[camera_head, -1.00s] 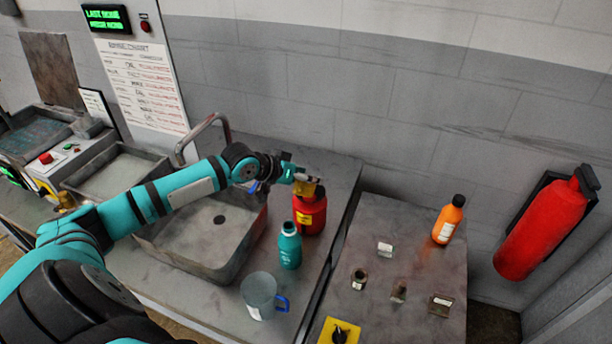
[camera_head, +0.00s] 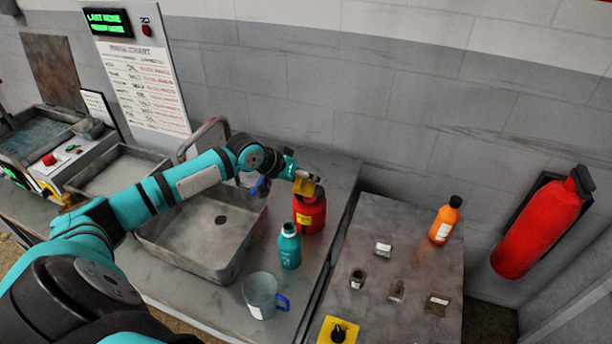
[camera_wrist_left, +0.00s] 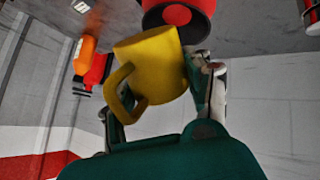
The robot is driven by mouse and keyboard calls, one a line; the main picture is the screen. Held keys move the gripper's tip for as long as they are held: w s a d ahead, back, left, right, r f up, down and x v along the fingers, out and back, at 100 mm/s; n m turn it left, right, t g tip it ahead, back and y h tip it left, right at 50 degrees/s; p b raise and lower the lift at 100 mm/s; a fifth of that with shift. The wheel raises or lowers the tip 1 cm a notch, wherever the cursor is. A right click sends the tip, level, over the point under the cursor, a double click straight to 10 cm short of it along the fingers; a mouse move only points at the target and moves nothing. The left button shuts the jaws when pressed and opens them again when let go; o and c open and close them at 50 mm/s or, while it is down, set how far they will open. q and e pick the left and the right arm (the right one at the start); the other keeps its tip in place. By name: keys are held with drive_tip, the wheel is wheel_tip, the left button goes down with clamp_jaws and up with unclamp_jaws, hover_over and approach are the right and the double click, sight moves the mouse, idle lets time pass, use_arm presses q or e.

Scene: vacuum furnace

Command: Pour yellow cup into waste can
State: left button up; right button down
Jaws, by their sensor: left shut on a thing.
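My left gripper (camera_head: 300,177) is shut on the yellow cup (camera_head: 304,188), right above the red waste can (camera_head: 311,214). In the left wrist view the gripper (camera_wrist_left: 162,98) has its fingers on either side of the yellow cup (camera_wrist_left: 157,60), which looks tilted, with its handle to the left. The cup's mouth end is close to the waste can (camera_wrist_left: 200,8) and its dark round top. I cannot tell whether they touch, and the cup's contents are hidden. My right gripper is not in view.
A teal bottle (camera_head: 289,250) and a clear jug (camera_head: 259,296) with a blue handle stand in front of the can. A sink (camera_head: 165,250) lies to the left. An orange bottle (camera_head: 444,222) and several small items stand on the right table (camera_head: 400,260).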

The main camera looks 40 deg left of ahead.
use_arm(q)
drive_tip(key=shift+w+r+g+p, duration=0.3)
drive_tip(key=shift+g+p, duration=0.5)
drive_tip(key=shift+p, duration=0.65)
drive_tip(key=shift+r+n+g, duration=0.1)
drive_tip(key=shift+n+g, duration=0.2)
drive_tip(key=g, duration=0.2)
drive_tip(key=shift+w+a+r+g+h, duration=0.1)
drive_tip(key=shift+w+g+h, duration=0.2)
drive_tip(key=shift+w+h, duration=0.1)
drive_tip(key=shift+n+g, duration=0.4)
drive_tip(key=shift+g, duration=0.1)
idle(0.4)
